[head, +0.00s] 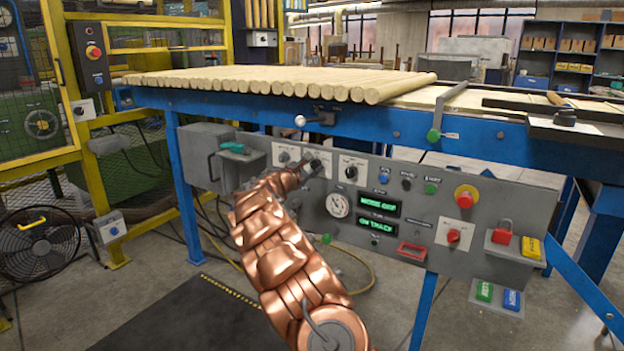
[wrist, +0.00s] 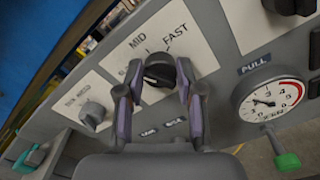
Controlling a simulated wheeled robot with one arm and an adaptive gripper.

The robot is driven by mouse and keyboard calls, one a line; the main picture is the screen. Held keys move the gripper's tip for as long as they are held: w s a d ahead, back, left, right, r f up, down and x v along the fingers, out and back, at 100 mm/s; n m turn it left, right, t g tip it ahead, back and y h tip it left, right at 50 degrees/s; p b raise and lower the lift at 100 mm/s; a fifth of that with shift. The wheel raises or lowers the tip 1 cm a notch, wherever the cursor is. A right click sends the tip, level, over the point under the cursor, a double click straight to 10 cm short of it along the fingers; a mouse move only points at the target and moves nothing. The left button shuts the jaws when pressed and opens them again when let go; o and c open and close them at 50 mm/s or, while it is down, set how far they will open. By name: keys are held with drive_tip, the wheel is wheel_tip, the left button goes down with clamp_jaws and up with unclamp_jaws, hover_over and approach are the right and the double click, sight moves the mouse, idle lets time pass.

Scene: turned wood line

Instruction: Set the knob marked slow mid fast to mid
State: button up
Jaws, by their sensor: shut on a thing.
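The knob (wrist: 158,72) is black and round, on a white plate (wrist: 190,45) that reads MID and FAST in the wrist view. The word SLOW is not visible there. My gripper (wrist: 158,76) has one finger on each side of the knob and is shut on it. Which mark the knob points at is too unclear to tell. In the head view my gripper (head: 308,170) is at the upper left part of the grey control panel (head: 285,200), and it and my arm hide part of the knob's plate.
A grey knob (wrist: 92,114) is left of the held one, and another black knob (head: 351,172) is to its right. A pressure gauge (head: 338,205) and green displays (head: 380,207) lie lower right. Wooden rods (head: 250,80) rest on the blue-framed line above.

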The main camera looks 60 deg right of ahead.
drive_tip(key=m+b, duration=0.1)
drive_tip(key=b, duration=0.1)
drive_tip(key=m+b, duration=0.2)
drive_tip(key=shift+f, duration=0.4)
drive_tip(key=m+b, duration=0.2)
drive_tip(key=shift+r+b, duration=0.25)
drive_tip(key=shift+b, duration=0.05)
drive_tip(key=shift+r+m, duration=0.1)
drive_tip(key=shift+m, duration=0.3)
drive_tip(key=o, duration=1.1)
drive_tip(key=shift+o, duration=0.2)
drive_tip(key=a, duration=1.2)
drive_tip(key=shift+s, duration=0.3)
